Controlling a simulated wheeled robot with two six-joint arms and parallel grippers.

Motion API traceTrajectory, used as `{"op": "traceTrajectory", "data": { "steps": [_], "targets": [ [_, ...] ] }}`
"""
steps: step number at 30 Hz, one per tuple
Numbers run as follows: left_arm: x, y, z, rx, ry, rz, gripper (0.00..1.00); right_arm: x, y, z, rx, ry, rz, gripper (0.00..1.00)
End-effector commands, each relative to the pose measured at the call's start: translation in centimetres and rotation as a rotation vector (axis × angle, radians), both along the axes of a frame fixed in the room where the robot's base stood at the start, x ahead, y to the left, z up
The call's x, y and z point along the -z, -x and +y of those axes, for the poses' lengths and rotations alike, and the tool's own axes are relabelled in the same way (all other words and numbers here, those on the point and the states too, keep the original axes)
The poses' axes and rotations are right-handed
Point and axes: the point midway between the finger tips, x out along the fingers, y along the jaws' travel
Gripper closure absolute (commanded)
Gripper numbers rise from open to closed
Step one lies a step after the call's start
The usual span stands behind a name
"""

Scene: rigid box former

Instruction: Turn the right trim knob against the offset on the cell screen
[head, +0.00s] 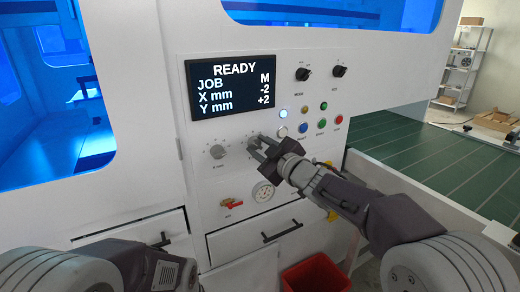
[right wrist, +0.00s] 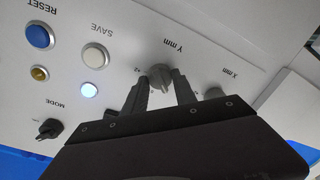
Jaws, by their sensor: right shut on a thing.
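The cell screen (head: 232,86) reads READY, JOB M, X mm -2, Y mm +2. Below it on the white panel are two grey trim knobs. The left one, the X mm knob (head: 217,152), is free. The right one, the Y mm knob (right wrist: 160,76), sits between the fingertips of my right gripper (head: 258,146). The gripper is shut on this knob, which the fingers partly hide in the head view. In the right wrist view the X mm knob (right wrist: 214,92) shows partly behind a finger. My left gripper is not in view.
Right of the knobs are a lit white button (head: 283,114), a blue button (head: 303,128) and other coloured buttons. Two black selectors stand above. A gauge (head: 263,191) and a red-handled valve (head: 232,204) are below. A green conveyor (head: 440,155) lies right.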

Motion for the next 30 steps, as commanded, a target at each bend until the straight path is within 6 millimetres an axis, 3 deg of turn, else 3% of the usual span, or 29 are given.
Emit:
{"op": "traceTrajectory", "data": {
  "steps": [15, 30],
  "targets": [
    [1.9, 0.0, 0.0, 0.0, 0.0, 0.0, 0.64, 0.3, 0.1, 0.1, 0.0, 0.347, -0.233, 1.0],
    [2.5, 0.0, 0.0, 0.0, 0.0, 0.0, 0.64, 0.1, 0.1, 0.1, -0.001, 0.473, -0.318, 1.0]
  ]
}}
